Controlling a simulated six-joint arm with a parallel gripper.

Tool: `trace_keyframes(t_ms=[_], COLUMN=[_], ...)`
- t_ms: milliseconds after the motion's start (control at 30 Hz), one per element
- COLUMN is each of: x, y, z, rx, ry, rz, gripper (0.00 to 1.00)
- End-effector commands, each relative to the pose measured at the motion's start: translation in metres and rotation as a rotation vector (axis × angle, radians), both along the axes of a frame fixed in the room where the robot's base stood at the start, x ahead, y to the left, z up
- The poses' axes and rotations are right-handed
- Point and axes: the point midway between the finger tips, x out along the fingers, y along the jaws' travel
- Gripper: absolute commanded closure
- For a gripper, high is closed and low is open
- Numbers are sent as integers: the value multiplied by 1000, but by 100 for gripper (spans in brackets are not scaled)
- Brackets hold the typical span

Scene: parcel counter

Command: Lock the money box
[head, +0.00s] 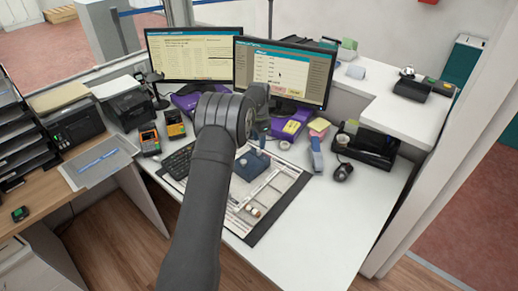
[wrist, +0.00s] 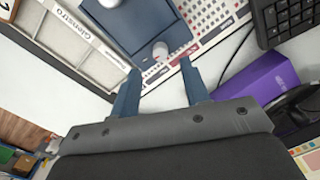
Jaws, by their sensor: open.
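The money box appears as a small dark blue box (head: 251,166) on the counter in the head view, just below my wrist. In the wrist view the blue box (wrist: 128,22) is at the top, with a pale round knob (wrist: 160,51) near its edge. Another pale round part (wrist: 110,3) is cut off by the top edge. My gripper (wrist: 160,67) is open, its two blue fingers apart and pointing at the knob, which lies between and beyond the tips. Nothing is held. I cannot tell whether the box is locked. My arm hides part of the counter.
The box stands by a pale tray (head: 268,198) and a printed sheet (wrist: 213,18). A black keyboard (head: 178,161) is left of it. Two monitors (head: 195,55) (head: 285,70) stand behind. A purple box (wrist: 262,84) is near my gripper. The counter's front right is clear.

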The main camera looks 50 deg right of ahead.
Motion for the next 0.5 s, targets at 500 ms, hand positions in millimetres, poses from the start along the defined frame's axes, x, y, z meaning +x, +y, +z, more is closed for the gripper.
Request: trace_keyframes(t_ms=[500], x=[0], y=[0], z=[-50], rx=[0], ry=[0], rz=[1], gripper=[58])
